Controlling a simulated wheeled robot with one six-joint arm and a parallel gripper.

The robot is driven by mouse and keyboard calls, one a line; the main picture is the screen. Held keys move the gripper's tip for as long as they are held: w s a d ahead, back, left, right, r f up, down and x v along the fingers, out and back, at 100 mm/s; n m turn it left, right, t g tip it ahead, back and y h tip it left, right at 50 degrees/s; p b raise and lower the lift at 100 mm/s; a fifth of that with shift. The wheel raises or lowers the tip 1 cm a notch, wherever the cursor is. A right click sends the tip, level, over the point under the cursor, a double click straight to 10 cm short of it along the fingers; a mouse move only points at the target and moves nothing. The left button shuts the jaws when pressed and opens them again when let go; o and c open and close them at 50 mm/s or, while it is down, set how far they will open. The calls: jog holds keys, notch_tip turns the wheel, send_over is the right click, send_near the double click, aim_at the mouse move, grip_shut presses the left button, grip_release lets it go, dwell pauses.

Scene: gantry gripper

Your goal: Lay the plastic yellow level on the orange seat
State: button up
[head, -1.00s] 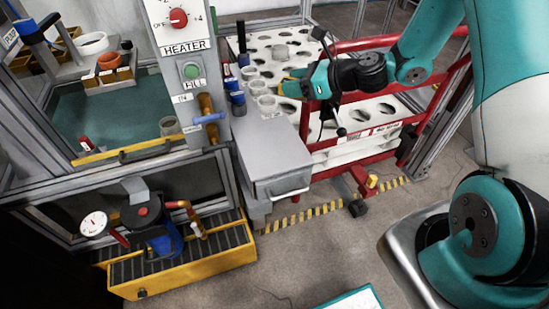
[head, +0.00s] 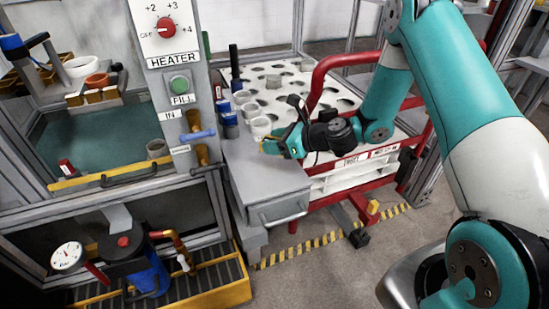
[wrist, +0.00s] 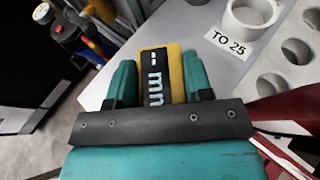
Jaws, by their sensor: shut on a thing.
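My gripper (head: 272,145) is over the grey bench top, close to the front white cup. In the wrist view my gripper (wrist: 158,80) is shut on the yellow level (wrist: 175,70). The level has a yellow side and a black face with white "mm" lettering, and stands out between the two teal fingers. In the head view only a small yellow bit of it (head: 266,147) shows.
White cups (head: 260,127) and blue-capped bottles (head: 229,122) stand along the bench (head: 262,175). A white tray with holes (head: 345,103) sits behind, within a red tubular frame (head: 320,72). The heater panel (head: 172,60) rises to the left.

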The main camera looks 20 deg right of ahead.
aim_at(275, 164)
jog(key=shift+f+b, duration=0.45)
jog(key=shift+f, duration=1.75)
jog(key=shift+f, duration=0.1)
jog(key=o, duration=1)
